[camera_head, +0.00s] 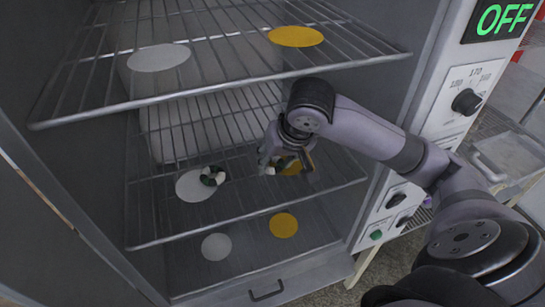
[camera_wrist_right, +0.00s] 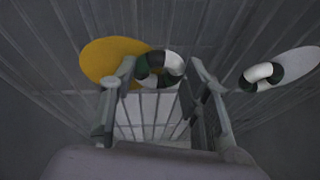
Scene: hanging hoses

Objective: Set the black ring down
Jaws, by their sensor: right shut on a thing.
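A ring with dark and white segments (camera_wrist_right: 174,62) is between the fingers of my right gripper (camera_head: 287,164), which is shut on it. The fingers partly hide this ring (camera_head: 271,170) in the head view. It is over an orange disc (camera_head: 293,168) on the right of the middle wire shelf; I cannot tell whether it touches the shelf. A second dark-and-white ring (camera_head: 212,176) lies on a white disc (camera_head: 190,186) on the same shelf to the left. It also shows at the right in the wrist view (camera_wrist_right: 262,76). No plain black ring shows. My left gripper is out of view.
An upper wire shelf (camera_head: 215,38) with white (camera_head: 158,58) and orange (camera_head: 296,37) discs is above the gripper. White (camera_head: 216,247) and orange (camera_head: 283,225) discs lie below. A control panel (camera_head: 440,120) reading OFF stands at the right. The middle shelf between the discs looks clear.

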